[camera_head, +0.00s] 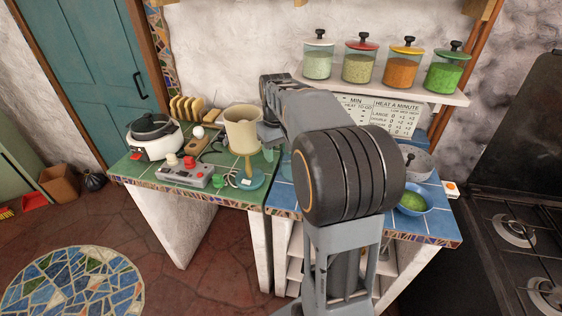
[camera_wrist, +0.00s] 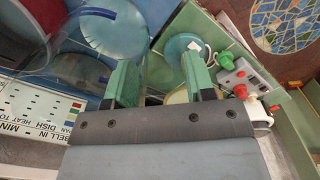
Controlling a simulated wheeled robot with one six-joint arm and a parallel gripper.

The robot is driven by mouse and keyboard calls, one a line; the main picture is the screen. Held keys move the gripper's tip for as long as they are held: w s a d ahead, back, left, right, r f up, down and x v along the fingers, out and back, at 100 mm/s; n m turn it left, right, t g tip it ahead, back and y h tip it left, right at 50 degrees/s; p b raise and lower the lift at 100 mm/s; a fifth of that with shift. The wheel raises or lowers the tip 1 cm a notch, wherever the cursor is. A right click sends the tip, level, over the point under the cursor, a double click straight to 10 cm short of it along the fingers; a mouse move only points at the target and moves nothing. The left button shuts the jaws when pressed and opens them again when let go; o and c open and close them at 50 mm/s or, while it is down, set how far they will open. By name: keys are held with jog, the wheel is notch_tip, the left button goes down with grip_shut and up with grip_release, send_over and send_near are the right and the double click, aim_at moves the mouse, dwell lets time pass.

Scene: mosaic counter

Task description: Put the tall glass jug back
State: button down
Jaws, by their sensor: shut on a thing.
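My gripper (camera_wrist: 158,80) shows in the wrist view with its two green fingertips apart, shut on a clear thing that I take for the tall glass jug. The glass is see-through and its outline is hard to make out. In the head view a pale, clear patch (camera_head: 285,164) shows just left of my arm, over the blue-tiled counter (camera_head: 284,196); it seems to be part of the jug. My arm hides the rest, and I cannot tell whether the jug touches the counter.
A lamp with a beige shade (camera_head: 243,128) stands close left of my gripper. Several lidded jars line the shelf (camera_head: 400,88). A blue bowl (camera_head: 413,205) stands right, beside the stove (camera_head: 510,225).

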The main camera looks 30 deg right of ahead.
jog(key=w+d+f, duration=0.1)
jog(key=f, duration=0.1)
jog(key=w+d+f, duration=0.2)
jog(key=f, duration=0.1)
jog(key=shift+w+f+p, duration=0.3)
notch_tip(320, 180, down, 2)
jog(key=shift+w+d+f, duration=0.15)
jog(key=shift+f, duration=0.55)
jog(key=shift+f, duration=0.2)
jog(key=shift+c, duration=2.4)
grip_release()
jog(key=shift+r, duration=0.1)
